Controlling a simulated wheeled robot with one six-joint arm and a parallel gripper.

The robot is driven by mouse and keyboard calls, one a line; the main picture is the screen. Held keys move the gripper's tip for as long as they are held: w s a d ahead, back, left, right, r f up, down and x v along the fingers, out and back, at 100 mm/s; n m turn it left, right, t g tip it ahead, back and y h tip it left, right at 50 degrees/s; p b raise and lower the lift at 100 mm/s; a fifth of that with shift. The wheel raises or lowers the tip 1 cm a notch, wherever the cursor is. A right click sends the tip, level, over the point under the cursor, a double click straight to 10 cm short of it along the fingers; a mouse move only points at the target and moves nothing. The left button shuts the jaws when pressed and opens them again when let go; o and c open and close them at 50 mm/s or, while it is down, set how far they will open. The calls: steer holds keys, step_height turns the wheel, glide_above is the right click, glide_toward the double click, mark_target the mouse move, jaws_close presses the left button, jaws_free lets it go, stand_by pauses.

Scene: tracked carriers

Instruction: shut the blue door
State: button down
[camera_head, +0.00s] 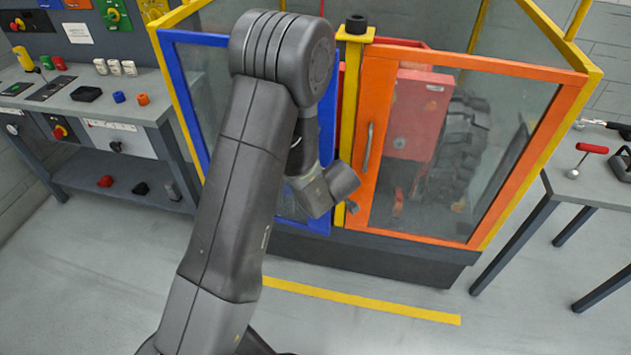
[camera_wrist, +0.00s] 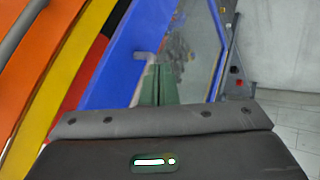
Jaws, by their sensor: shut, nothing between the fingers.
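The blue door (camera_head: 326,130) is on the left of the yellow-framed enclosure, its clear panel partly hidden behind my arm. In the wrist view the blue door (camera_wrist: 110,68) is slanted, and red shows between its edge and the yellow post (camera_wrist: 68,75), so it looks ajar. A grey handle (camera_wrist: 143,56) is on its face. My gripper (camera_wrist: 160,78) is shut and empty, its greenish fingers close to the handle in this view. I cannot tell whether they touch the door. The fingers are not clear in the head view.
An orange door (camera_head: 378,150) with a grey handle stands right of the yellow post, with red machinery and a tyre behind it. A workbench (camera_head: 60,105) is at the left, another table (camera_head: 590,185) at the right. A yellow line (camera_head: 365,302) crosses the open grey floor in front.

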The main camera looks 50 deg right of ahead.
steer(key=w+a+m+t+h+b, duration=0.3)
steer(key=w+a+m+h+b, duration=0.2)
steer(key=w+m+b, duration=0.3)
steer(key=s+a+f+m+g+h+b, duration=0.1)
steer(key=s+a+m+g+h+b, duration=0.45)
steer(key=a+m+g+h, duration=0.2)
steer(key=w+d+p, duration=0.2)
steer(key=w+d, duration=0.1)
steer(key=d, duration=1)
steer(key=shift+f+m+t, duration=0.25)
steer(key=shift+m+t, duration=0.1)
steer(key=shift+w+d, duration=0.1)
steer(key=shift+d, duration=0.05)
